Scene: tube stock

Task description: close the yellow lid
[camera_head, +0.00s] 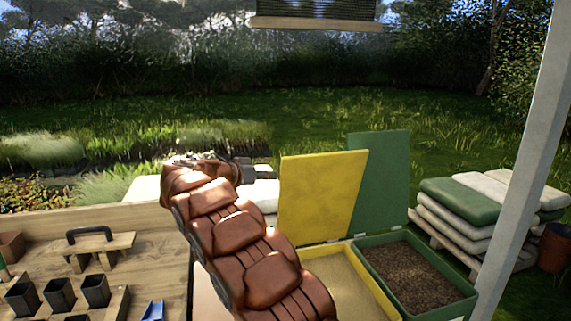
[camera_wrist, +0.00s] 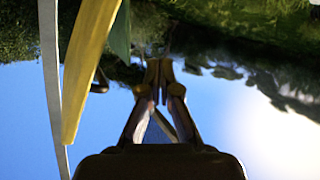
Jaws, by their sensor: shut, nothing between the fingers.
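The yellow lid (camera_head: 320,195) stands open and nearly upright at the back of the yellow-rimmed bin (camera_head: 376,285), which holds sandy material. In the wrist view the lid shows nearly edge-on as a long yellow strip (camera_wrist: 88,70), left of my gripper (camera_wrist: 159,80). My gripper is shut and empty, its fingers close together. In the head view my gripper (camera_head: 245,172) is just left of the lid's upper part; its fingertips are hard to make out there. I see a gap between gripper and lid in the wrist view.
A green lid (camera_head: 380,180) stands open behind a green bin (camera_head: 420,275) of brown soil, right of the yellow one. A pale post (camera_head: 520,170) rises at the right. Stacked sacks (camera_head: 455,215) lie behind. A wooden bench (camera_head: 150,225) with dark pots is at the left.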

